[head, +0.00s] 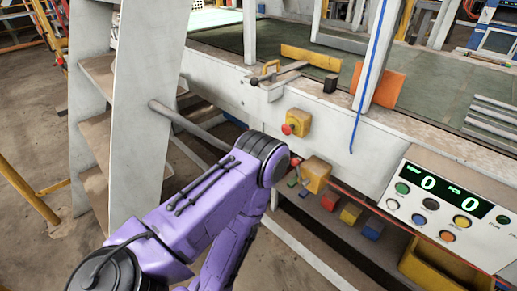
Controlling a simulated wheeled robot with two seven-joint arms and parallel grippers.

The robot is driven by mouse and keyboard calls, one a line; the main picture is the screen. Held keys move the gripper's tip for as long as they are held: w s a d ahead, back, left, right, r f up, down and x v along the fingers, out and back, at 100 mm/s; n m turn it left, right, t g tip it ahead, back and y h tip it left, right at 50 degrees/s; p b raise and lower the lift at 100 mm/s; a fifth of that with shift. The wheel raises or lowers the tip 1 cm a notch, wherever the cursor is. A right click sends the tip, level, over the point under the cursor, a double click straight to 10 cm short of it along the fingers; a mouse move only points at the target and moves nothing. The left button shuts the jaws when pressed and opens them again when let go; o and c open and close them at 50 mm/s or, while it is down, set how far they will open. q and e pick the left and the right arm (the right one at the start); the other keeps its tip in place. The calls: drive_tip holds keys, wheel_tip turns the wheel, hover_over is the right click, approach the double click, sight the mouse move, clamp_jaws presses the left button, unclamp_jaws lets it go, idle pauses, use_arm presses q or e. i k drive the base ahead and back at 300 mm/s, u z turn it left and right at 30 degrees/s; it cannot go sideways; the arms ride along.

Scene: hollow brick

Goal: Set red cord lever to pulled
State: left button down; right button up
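A thin red cord (355,194) runs along the front of the white bench, from a yellow box (317,173) toward the control panel on the right. A small red part (296,162) and a small green part sit at the left of this box. They are too small to tell which is the lever or how it is set. My purple arm bends just left of the box and covers part of the area there. No gripper fingers show, and I cannot see any contact with the cord or box.
A yellow box with a red button (288,129) is on the bench front above. A control panel (432,205) with lit displays and coloured buttons stands at right. White steps (135,100) stand at left. Coloured blocks and a yellow bin (435,272) are below the bench.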

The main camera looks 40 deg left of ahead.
sight(295, 163)
drive_tip(key=u, duration=0.9)
drive_tip(key=k, duration=0.5)
drive_tip(key=u, duration=1.1)
drive_tip(key=i, duration=1.05)
drive_tip(key=z, duration=2.1)
